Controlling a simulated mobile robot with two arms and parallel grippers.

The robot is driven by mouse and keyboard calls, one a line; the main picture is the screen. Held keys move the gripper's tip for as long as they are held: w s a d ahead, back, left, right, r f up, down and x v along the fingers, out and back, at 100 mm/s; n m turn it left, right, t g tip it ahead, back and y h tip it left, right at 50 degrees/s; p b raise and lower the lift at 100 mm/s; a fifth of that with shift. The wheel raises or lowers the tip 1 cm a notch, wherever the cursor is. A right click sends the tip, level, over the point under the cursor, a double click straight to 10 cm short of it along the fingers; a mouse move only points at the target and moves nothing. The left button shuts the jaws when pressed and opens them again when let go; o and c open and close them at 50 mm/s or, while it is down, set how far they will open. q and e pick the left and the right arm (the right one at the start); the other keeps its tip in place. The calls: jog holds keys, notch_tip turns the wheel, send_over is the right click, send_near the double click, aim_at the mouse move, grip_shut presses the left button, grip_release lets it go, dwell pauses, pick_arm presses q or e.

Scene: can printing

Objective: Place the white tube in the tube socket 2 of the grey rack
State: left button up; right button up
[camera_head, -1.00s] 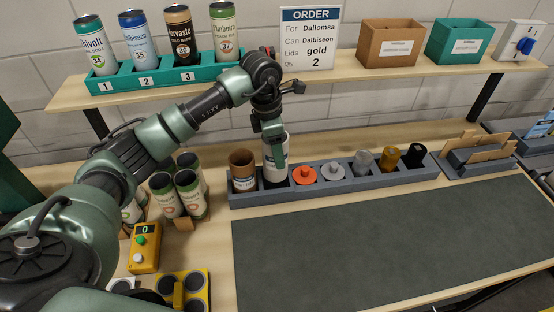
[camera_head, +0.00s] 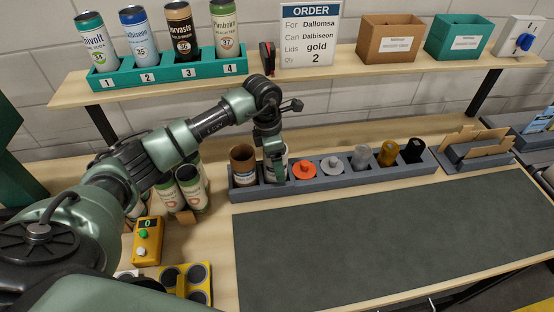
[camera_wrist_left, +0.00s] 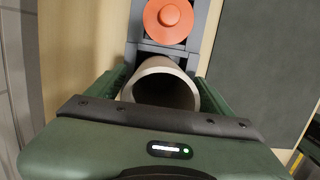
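The white tube (camera_wrist_left: 165,90) stands upright in the second socket from the left of the grey rack (camera_head: 340,182), its lower part down in the rack. My left gripper (camera_head: 277,172) is over that socket, pointing down and covering much of the tube in the head view. In the left wrist view, its two fingers flank the tube closely and appear shut on it; I look into the tube's open top. How deep the tube sits is hidden. My right gripper is out of view.
A brown tube (camera_head: 243,165) stands in the socket to the left. An orange lid (camera_head: 305,170) sits right beside the gripper, then grey, clear, gold and black pieces. The dark mat (camera_head: 390,235) in front is clear. Cans (camera_head: 188,187) stand left, below my arm.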

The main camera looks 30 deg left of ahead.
pick_arm(q)
jog(key=shift+r, duration=0.45)
notch_tip(320, 180, up, 11)
jog(key=s+a+b, duration=0.1)
jog(key=b, duration=0.2)
jog(key=shift+a+r, duration=0.2)
jog(key=shift+a, duration=0.05)
jog(key=shift+s+f, duration=0.1)
